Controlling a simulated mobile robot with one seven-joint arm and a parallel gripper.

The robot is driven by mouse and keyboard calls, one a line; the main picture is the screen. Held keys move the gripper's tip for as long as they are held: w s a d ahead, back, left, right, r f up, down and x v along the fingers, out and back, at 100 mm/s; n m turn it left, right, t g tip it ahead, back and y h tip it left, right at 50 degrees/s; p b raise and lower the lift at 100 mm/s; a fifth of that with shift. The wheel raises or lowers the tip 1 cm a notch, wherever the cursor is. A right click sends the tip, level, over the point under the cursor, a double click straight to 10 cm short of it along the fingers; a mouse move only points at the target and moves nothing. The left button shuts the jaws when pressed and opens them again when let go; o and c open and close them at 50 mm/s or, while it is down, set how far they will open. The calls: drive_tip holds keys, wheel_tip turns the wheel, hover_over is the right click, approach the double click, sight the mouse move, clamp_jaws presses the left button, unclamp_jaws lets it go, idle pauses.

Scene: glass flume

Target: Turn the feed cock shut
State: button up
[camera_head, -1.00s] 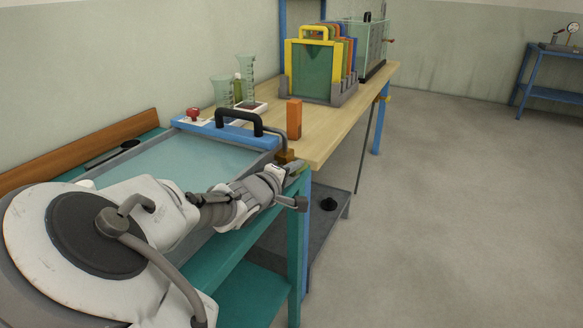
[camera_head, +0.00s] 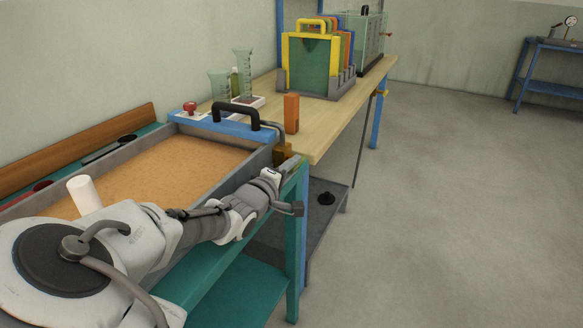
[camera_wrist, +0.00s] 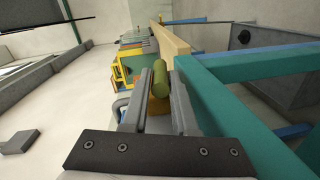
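The feed cock (camera_head: 282,153) is a brass-coloured body at the near right corner of the sand-filled flume tray (camera_head: 262,160). In the wrist view its green rounded handle (camera_wrist: 160,74) lies between my finger ends, with brass (camera_wrist: 157,106) showing below it. My gripper (camera_head: 285,170) is at the cock, beside the tray corner. In the wrist view my gripper (camera_wrist: 162,85) looks open, its fingers on either side of the handle with narrow gaps. Whether a finger touches the handle cannot be told.
A wooden bench (camera_head: 320,135) beyond the tray carries an orange block (camera_head: 291,113), glass beakers (camera_head: 243,75) and a rack of coloured frames (camera_head: 313,65). A teal stand leg (camera_head: 297,235) is close beside my gripper. The floor to the right is clear.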

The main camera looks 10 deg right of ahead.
drive_tip(key=o, duration=0.3)
drive_tip(key=shift+o, duration=0.2)
